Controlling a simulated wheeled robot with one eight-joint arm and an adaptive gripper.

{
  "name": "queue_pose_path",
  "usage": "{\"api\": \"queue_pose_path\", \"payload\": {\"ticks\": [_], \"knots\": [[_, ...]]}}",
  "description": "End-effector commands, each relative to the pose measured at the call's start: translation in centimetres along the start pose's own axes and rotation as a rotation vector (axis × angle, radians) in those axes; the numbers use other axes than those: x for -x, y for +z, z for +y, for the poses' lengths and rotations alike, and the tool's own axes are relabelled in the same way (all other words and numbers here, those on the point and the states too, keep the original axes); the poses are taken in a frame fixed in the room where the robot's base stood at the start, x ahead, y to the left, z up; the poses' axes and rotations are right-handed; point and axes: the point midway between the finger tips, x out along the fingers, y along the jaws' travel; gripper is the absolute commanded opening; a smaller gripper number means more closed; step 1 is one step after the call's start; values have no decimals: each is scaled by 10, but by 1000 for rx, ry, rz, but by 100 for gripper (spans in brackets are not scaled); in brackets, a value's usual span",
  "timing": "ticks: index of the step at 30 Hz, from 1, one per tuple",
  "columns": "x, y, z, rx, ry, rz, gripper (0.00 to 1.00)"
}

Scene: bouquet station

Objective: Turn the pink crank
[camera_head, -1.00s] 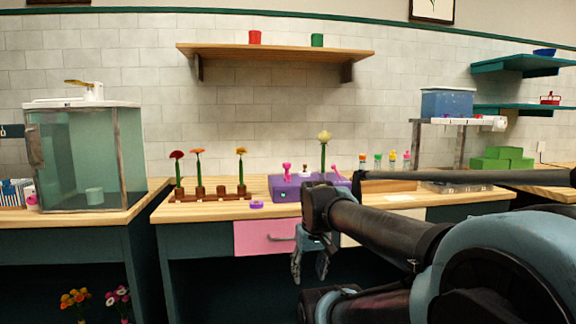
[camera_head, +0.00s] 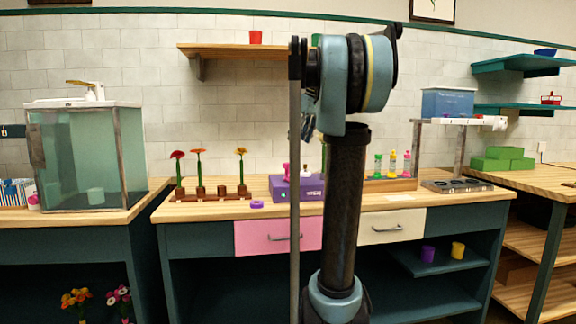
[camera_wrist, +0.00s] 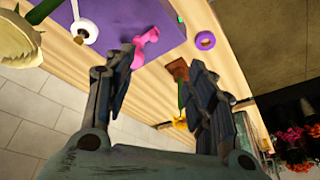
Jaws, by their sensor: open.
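A purple box (camera_head: 300,189) stands on the wooden counter. A pink crank-like piece (camera_head: 286,170) rises at its left end; it also shows in the wrist view (camera_wrist: 147,42) at the box edge. My gripper (camera_wrist: 162,60) is open and empty, with the pink piece apart from the fingers, beyond and between their tips. In the head view my arm stands upright in front of the box's right part. It hides the second pink piece there and most of the gripper.
A flower rack (camera_head: 210,195) and a purple ring (camera_head: 257,204) lie left of the box. A cream flower (camera_wrist: 20,50) stands close by in the wrist view. Small bottles (camera_head: 392,163) stand to the right. A wooden shelf (camera_head: 230,48) hangs above.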

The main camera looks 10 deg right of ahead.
Motion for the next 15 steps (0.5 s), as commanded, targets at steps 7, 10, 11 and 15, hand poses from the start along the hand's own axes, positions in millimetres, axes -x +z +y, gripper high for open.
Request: {"api": "queue_pose_path", "payload": {"ticks": [7,10,11,15], "knots": [[27,-36,39,85,-12,33,50],[30,-42,45,101,-13,38,50],[30,-42,46,104,-14,39,50],[21,-44,46,107,-14,40,50]]}}
